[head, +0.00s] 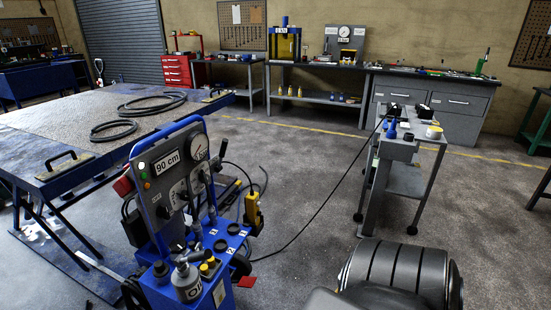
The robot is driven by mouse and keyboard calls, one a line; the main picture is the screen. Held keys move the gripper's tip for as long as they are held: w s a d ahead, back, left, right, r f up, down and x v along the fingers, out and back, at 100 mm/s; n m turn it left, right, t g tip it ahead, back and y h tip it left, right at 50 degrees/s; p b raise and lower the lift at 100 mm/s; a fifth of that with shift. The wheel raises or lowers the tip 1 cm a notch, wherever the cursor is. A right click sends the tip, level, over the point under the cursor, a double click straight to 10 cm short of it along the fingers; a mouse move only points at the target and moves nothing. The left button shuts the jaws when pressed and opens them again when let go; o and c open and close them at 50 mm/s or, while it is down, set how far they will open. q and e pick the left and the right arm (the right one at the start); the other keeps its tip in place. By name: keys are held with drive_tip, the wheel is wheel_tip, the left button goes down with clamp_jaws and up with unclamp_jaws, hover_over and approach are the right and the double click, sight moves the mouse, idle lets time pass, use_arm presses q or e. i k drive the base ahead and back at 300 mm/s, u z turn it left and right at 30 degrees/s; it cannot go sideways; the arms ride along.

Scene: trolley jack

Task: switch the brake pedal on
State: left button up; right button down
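The trolley jack (222,240) is a blue wheeled unit at the lower left of the middle in the head view. It has a blue tube handle, a grey upright panel (165,172) marked "90 cm", and a round gauge. A small red pedal-like plate (247,281) sticks out low at its right side, near the floor, beside a dark wheel. It looks like the brake pedal; its exact tilt is too small to tell. Neither of my grippers shows in the view.
A blue-framed table (60,125) with black hoses stands at left. A grey trolley (408,180) stands at right, with a black cable running to the jack. A dark grooved shape fills the bottom right; I cannot tell if it is mine. Floor between is mostly clear.

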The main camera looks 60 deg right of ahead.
sight(248, 281)
drive_tip(key=z, duration=0.55)
drive_tip(key=i, duration=0.6)
drive_tip(key=z, duration=0.45)
